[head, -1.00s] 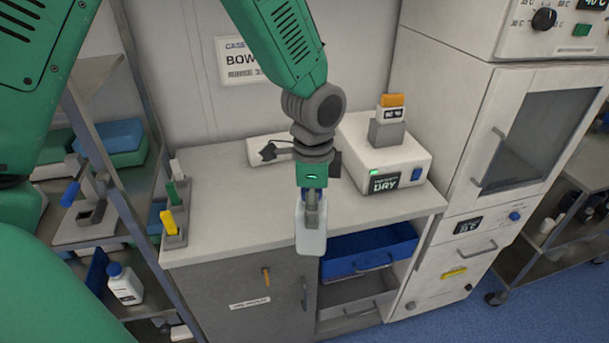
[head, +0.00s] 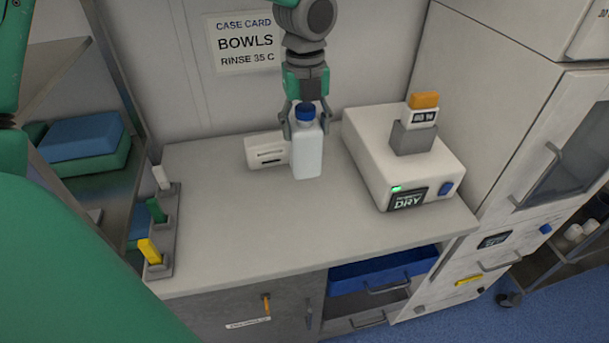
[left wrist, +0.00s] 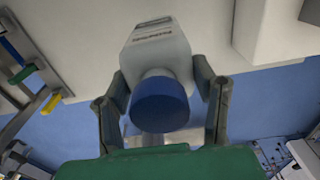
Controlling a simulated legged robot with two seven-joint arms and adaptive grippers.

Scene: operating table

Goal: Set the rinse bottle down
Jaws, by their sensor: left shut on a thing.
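The rinse bottle (head: 308,152) is white with a blue cap and stands upright in the head view, at the back middle of the counter. My left gripper (head: 306,128) comes from above and is shut on the bottle just below the cap, one finger on each side. In the left wrist view the blue cap (left wrist: 160,104) faces the camera, between the two fingers. The bottle's base looks to be at or very near the counter top (head: 235,225); I cannot tell whether it touches. My right gripper is not in view.
A white device (head: 266,150) lies just left of the bottle. A white box marked DRY (head: 375,170) stands to the right. A rack with colored tabs (head: 165,235) is at the left edge. The counter's front middle is clear.

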